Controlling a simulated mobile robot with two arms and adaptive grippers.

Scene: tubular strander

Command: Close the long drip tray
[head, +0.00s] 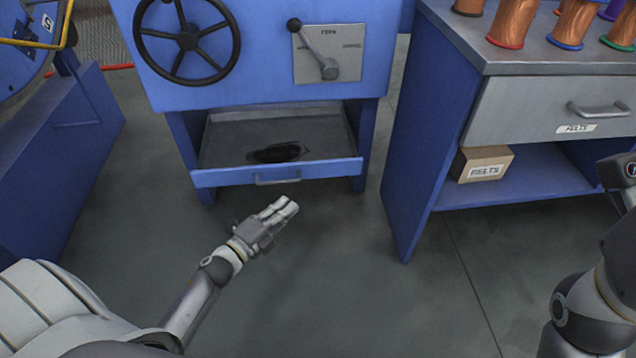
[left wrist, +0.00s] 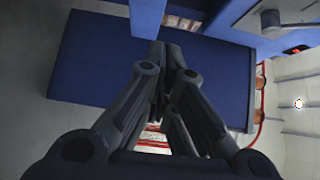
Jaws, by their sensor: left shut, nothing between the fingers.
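The long drip tray (head: 222,152) is pulled out from under the blue machine. It is a grey tray with a dark patch inside, a blue front panel (head: 215,178) and a small grey handle (head: 277,177). My left gripper (head: 289,205) is just in front of and below the tray's front, near the handle, and looks apart from it. Its fingers are together and empty, as the left wrist view (left wrist: 172,48) also shows. In the head view, part of my right arm is at the right edge; its fingers do not show clearly.
The blue machine (head: 270,75) carries a handwheel (head: 188,40) and a lever plate (head: 328,52). To the right stands a blue workbench (head: 415,150) with a drawer (head: 545,105), copper spools (head: 513,22) and a belts box (head: 482,163). Grey floor (head: 340,270) is free in front.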

